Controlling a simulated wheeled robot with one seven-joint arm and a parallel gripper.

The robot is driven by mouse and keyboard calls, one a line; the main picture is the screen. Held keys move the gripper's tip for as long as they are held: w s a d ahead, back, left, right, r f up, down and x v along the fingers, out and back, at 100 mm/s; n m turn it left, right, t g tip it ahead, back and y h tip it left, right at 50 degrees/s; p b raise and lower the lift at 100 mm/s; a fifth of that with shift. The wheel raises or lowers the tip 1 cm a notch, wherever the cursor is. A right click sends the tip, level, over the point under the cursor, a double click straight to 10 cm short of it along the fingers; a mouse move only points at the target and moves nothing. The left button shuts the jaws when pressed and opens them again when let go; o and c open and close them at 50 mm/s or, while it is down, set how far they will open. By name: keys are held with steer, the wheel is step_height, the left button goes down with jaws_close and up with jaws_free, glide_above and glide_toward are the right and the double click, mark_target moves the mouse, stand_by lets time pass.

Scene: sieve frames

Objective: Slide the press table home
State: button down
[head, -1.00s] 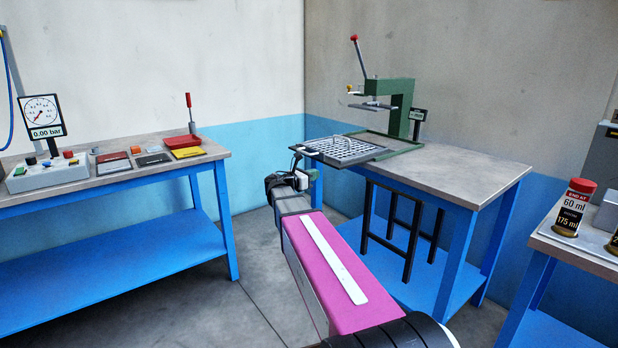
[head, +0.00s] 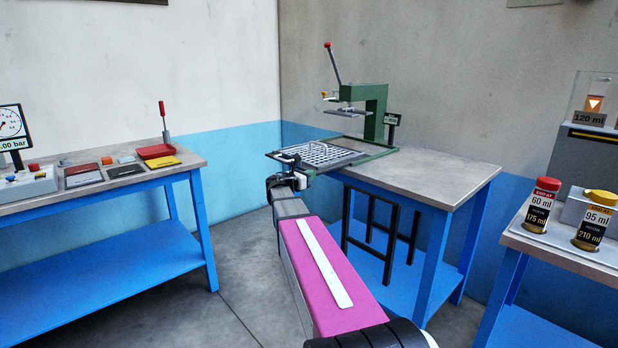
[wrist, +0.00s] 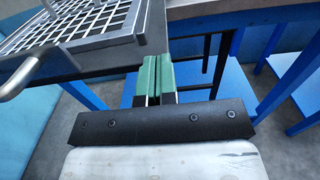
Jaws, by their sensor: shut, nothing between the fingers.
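The press table is a dark sliding plate (head: 278,154) with a pale grid and a curved metal handle on it. In the head view it sticks out to the left of the green press (head: 376,112), past the bench edge. In the wrist view the plate (wrist: 112,58) fills the upper left, with the grid (wrist: 75,25) and the handle (wrist: 28,77). My gripper (wrist: 155,62) has its green fingertips together and empty, beside the plate's near edge. I cannot tell whether they touch it. In the head view my wrist hides the fingers.
The press stands on a grey-topped blue bench (head: 440,180) with a black stand (head: 385,235) under its front. Another bench (head: 110,190) on the left carries trays and a gauge. A third bench at right holds a red-capped bottle (head: 540,205) and a yellow-capped bottle (head: 592,232).

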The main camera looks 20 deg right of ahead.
mark_target(333, 167)
steer(key=x, duration=1.3)
steer(key=shift+w+d, duration=0.1)
steer(key=shift+d, duration=0.1)
